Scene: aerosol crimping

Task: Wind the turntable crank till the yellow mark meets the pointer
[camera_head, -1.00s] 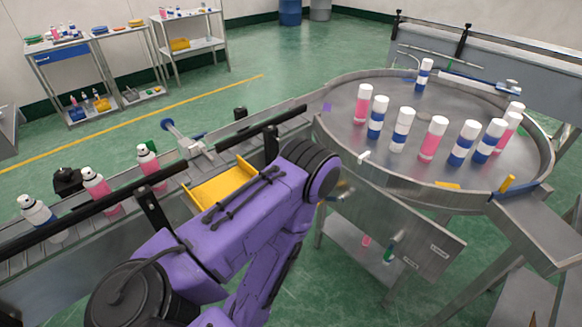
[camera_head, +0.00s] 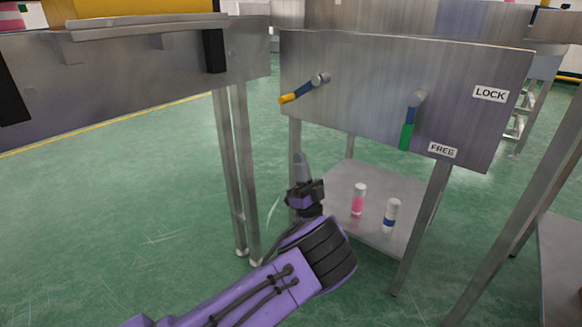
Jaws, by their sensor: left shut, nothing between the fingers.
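The crank (camera_head: 304,88) is on the left of a steel front panel (camera_head: 350,110), with a blue arm and a yellow grip pointing left and slightly down. A second lever (camera_head: 409,122) with a green grip hangs down on the right of the panel, beside the FREE label (camera_head: 443,150) and below the LOCK label (camera_head: 490,94). My left gripper (camera_head: 300,160) is shut and empty. It points up, below the crank and apart from it in the picture. The turntable top, yellow mark and pointer are out of view. My right gripper is not in view.
The conveyor side (camera_head: 130,75) is at upper left. Green floor is open at left.

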